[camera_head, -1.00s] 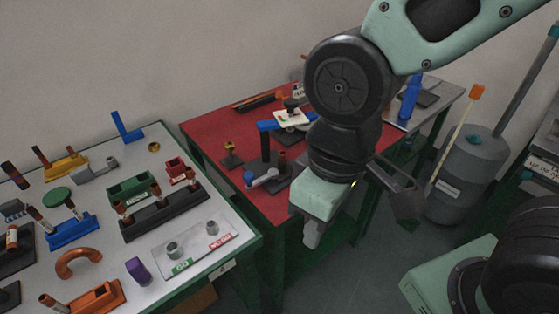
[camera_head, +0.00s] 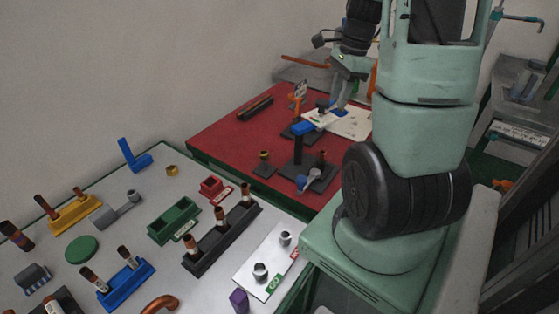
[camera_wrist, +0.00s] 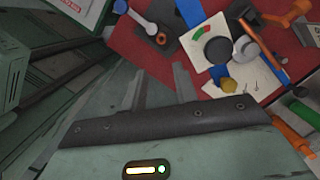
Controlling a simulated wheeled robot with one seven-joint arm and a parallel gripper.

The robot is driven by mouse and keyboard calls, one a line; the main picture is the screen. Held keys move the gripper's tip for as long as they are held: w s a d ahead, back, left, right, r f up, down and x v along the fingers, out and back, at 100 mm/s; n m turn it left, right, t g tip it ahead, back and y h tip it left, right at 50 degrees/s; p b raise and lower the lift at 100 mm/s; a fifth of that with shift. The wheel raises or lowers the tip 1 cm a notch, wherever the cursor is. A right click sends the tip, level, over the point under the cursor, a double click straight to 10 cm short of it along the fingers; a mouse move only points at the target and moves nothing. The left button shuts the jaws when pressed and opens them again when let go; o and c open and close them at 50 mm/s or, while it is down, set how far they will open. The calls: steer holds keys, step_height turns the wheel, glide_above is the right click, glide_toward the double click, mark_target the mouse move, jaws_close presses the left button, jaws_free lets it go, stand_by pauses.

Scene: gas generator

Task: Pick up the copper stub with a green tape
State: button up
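Several copper stubs stand in holders on the left white table in the head view. They are in a black rack (camera_head: 222,243), a blue holder (camera_head: 127,283) and a yellow holder (camera_head: 72,213). Another banded stub (camera_head: 16,236) is at the far left. The bands are small, and I cannot tell which stub has green tape. My gripper (camera_head: 341,98) is over the back of the red table, far from these stubs. In the wrist view its two fingers (camera_wrist: 162,88) are apart with nothing between them. No stub is recognisable in that view.
The red table (camera_head: 232,135) holds a black stand (camera_head: 298,150), a white sheet (camera_head: 350,122) and orange tools. A green box (camera_head: 174,220), a small red box (camera_head: 211,187) and a purple block (camera_head: 239,300) are on the white table. My arm covers the right side.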

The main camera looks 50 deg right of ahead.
steer(key=m, duration=0.1)
glide_toward(323, 152)
steer(key=f, duration=0.5)
steer(key=w+a+f, duration=0.1)
steer(key=f, duration=0.2)
steer(key=shift+f, duration=0.2)
steer(key=c, duration=0.6)
